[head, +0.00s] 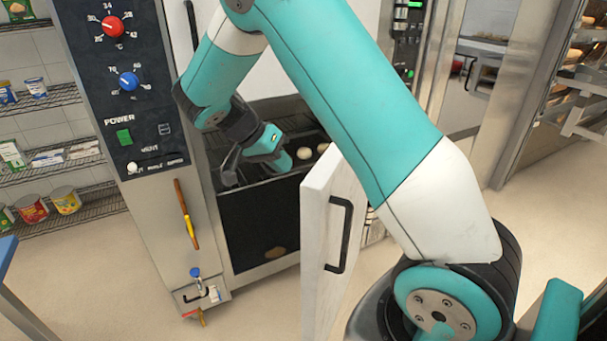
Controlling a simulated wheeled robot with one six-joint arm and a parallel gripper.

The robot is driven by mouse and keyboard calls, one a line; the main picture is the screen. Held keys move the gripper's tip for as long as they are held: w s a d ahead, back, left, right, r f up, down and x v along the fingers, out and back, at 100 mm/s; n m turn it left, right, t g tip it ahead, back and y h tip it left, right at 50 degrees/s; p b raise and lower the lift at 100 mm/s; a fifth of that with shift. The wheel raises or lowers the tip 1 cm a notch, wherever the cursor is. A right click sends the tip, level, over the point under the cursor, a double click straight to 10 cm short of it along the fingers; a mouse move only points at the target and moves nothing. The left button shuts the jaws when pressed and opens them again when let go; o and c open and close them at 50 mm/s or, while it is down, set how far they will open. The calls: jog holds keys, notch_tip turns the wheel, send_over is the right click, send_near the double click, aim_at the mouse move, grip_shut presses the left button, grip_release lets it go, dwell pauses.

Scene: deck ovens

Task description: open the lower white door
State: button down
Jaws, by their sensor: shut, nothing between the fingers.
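The lower white door (318,265) stands swung out from the cabinet, its edge toward me and its black bar handle (345,235) on the face turned right. The dark lower compartment (265,225) is exposed to its left. My gripper (230,172) is shut and empty at the compartment's opening, left of the door and apart from it and its handle. My forearm hides part of the cabinet, and the door's hinge side is partly hidden.
Pale round dough pieces (305,153) lie on a dark rack inside. An upper white door (275,70) with a black handle is above, partly behind my arm. The control panel (125,80) and a small tap (197,285) are at left. Floor is open in front.

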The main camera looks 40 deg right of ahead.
jog(key=s+d, duration=0.1)
jog(key=s+d+f+p, duration=0.1)
jog(key=s, duration=0.1)
jog(key=s+d+f, duration=0.1)
jog(key=shift+s+p, duration=0.25)
jog(key=shift+p, duration=0.1)
jog(key=shift+a, duration=0.2)
